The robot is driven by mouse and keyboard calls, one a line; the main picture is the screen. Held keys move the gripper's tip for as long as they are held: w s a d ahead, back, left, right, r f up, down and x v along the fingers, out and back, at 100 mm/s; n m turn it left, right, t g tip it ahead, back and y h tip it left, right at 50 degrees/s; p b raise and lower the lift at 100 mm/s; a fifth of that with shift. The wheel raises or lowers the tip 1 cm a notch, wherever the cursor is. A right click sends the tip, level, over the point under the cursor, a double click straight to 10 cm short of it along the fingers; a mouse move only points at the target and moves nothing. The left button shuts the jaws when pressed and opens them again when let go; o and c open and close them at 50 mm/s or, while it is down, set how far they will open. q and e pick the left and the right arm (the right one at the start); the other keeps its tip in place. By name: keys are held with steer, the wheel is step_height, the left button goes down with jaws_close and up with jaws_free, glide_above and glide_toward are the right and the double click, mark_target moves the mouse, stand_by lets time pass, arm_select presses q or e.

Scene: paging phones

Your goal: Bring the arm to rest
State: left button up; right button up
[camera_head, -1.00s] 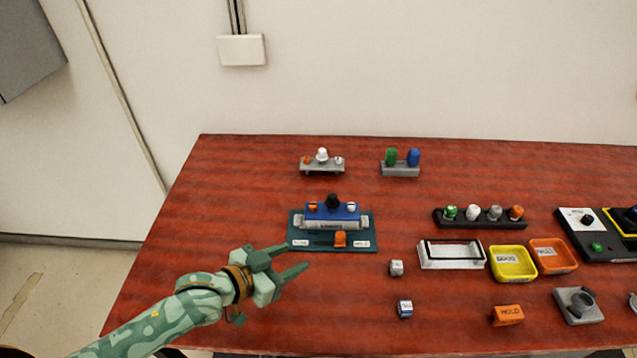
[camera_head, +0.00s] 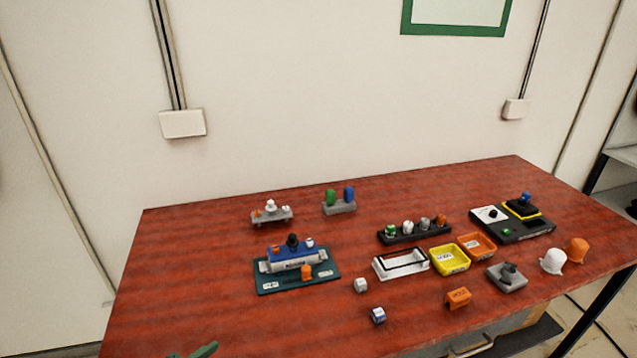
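Only a green fingertip of my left gripper (camera_head: 196,351) shows at the bottom edge, left of centre, low by the table's front. The rest of that gripper and its arm are out of the picture, so whether it is open or shut is hidden. It looks empty of any visible object. My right gripper is not in view. The red wooden table (camera_head: 200,235) fills the lower part of the view.
A green mat (camera_head: 262,286) carries a blue-and-grey device (camera_head: 290,257). An orange HOLD block (camera_head: 458,298), yellow tray (camera_head: 450,260), orange tray (camera_head: 477,246), white frame (camera_head: 400,263) and small cubes (camera_head: 361,285) stand right of it. The table's left front is clear.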

arm_select(q)
steer(key=s+a+r+m+g+y, duration=0.1)
steer(key=s+a+g+y, duration=0.4)
steer(key=s+a+y, duration=0.65)
steer(key=s+d+f+g+h, duration=0.1)
steer(key=s+d+f+h, duration=0.1)
steer(key=f, duration=1)
steer(key=s+d+f+g+h, duration=0.1)
steer(key=s+d+f+h, duration=0.15)
steer(key=f, duration=1.05)
steer(key=s+f+n+g, duration=0.3)
steer(key=s+f, duration=1.4)
steer(key=s, duration=0.3)
steer(key=shift+s+d+n+h+b, duration=0.2)
steer(key=shift+d+n+h+b, duration=0.1)
steer(key=shift+h, duration=0.1)
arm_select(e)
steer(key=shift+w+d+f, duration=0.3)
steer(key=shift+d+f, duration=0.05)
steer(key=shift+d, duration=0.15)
arm_select(q)
steer(key=shift+g, duration=0.3)
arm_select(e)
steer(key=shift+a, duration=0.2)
